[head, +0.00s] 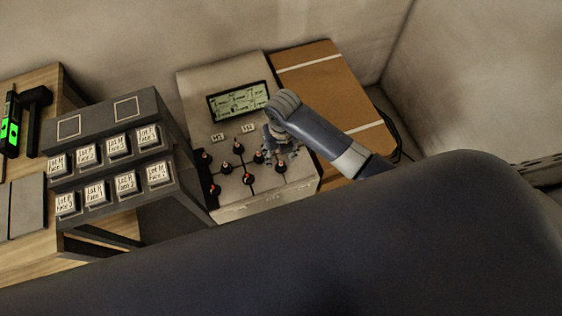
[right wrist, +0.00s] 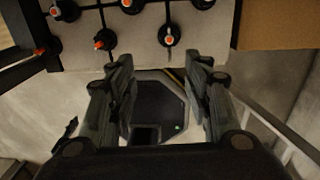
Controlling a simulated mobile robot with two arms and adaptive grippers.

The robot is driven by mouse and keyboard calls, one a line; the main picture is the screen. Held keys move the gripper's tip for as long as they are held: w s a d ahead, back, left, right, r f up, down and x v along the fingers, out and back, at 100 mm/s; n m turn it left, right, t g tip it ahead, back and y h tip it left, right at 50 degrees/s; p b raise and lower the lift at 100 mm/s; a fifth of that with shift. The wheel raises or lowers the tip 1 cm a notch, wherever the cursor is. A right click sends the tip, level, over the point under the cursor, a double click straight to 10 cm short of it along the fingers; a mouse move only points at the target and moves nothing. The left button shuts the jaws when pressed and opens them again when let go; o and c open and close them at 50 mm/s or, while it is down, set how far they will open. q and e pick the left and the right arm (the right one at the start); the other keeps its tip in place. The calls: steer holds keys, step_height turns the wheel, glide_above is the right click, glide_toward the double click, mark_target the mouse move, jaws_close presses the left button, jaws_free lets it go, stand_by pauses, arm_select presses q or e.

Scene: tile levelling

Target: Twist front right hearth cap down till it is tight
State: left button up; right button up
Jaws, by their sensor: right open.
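The light-grey panel box (head: 237,200) carries several dark caps with orange marks, joined by dark lines. The cap at the front right (head: 281,167) is just below my right gripper (head: 279,150), partly crowded by it in the head view. In the right wrist view this cap (right wrist: 168,37) stands just beyond the fingertips, between their lines. My right gripper (right wrist: 160,66) is open, with empty space between its fingers. I cannot tell from these views how tight the cap is. My left gripper is in neither view.
A screen (head: 238,101) sits on the box behind the caps. A brown board (head: 310,75) lies to the right. A dark rack (head: 110,110) with several labelled blocks stands to the left. Other caps (right wrist: 105,40) are close by the gripper on the left.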

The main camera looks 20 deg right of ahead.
mark_target(281, 164)
steer(key=f+n, duration=0.1)
steer(key=f, duration=0.2)
steer(key=w+f+n, duration=0.1)
steer(key=f, duration=0.3)
steer(key=d+f+n+b, duration=0.1)
steer(key=f, duration=0.3)
steer(key=shift+w+h, duration=0.3)
steer(key=shift+w, duration=0.05)
steer(key=c, duration=1.1)
